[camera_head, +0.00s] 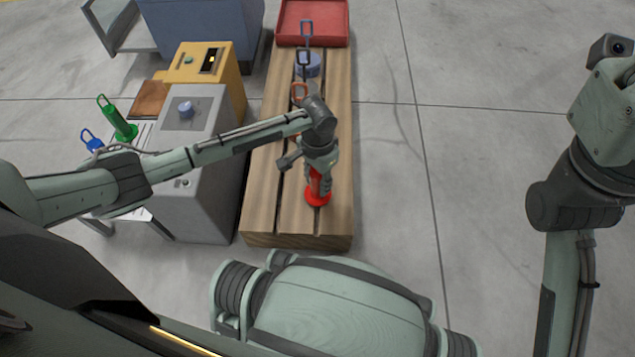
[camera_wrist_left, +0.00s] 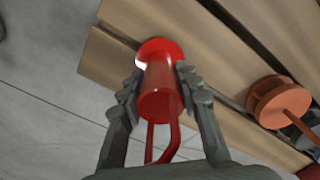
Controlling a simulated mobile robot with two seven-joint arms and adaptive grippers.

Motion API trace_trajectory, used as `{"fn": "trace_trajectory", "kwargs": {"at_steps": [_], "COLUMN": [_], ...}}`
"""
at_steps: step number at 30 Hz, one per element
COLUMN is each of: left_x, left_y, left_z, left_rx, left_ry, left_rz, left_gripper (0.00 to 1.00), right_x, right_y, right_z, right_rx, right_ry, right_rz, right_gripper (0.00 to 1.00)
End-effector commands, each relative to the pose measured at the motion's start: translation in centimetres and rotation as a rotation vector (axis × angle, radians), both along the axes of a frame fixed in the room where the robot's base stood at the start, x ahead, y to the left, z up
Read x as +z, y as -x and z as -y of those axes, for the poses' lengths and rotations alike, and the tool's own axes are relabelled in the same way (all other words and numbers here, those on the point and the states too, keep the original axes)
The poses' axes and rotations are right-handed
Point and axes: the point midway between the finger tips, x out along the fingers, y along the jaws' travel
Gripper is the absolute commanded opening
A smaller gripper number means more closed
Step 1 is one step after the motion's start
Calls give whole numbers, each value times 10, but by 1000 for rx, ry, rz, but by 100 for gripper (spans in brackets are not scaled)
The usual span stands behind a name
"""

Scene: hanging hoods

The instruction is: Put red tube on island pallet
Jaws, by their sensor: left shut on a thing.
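The red tube (camera_head: 317,196) is upright with its wide round base down at the near end of the wooden slatted pallet (camera_head: 265,215). My left gripper (camera_head: 318,172) is shut on the tube from above. In the left wrist view the red tube (camera_wrist_left: 160,88) is between both fingers of the left gripper (camera_wrist_left: 160,95), with its handle toward the palm. The base looks to be at or just above the slats; I cannot tell if it touches. My right arm is at the right of the head view, and its gripper does not show.
An orange piece (camera_wrist_left: 280,100) stands on the slats beside the tube. Farther back are a blue piece (camera_head: 308,65) and a red tray (camera_head: 312,22). Left are a grey machine (camera_head: 200,130), a yellow box (camera_head: 215,75) and a green tube (camera_head: 122,125). The floor right is clear.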

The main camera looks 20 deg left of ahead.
Motion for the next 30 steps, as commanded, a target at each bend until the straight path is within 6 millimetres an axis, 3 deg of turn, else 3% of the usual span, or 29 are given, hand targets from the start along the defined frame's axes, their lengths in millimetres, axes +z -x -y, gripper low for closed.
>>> {"fn": "trace_trajectory", "kwargs": {"at_steps": [11, 12, 17, 26, 30], "left_x": [-5, -6, -6, -5, 10], "left_y": [-1, -1, -1, -1, -1], "left_z": [0, 0, 0, 0, 0], "left_rx": [0, 0, 0, 0, 1], "left_ry": [2, 2, 1, 1, 1], "left_rz": [2, 1, 2, 2, 3], "left_gripper": [0, 34, 53, 53, 53], "right_x": [0, 0, 0, 0, 7], "right_y": [0, 0, 0, 0, 0], "right_z": [0, 0, 0, 0, 0], "right_rx": [0, -1, -1, -1, -1], "right_ry": [2, 2, 2, 1, 1], "right_rz": [3, 2, 2, 3, 6], "right_gripper": [40, 40, 40, 40, 40]}}
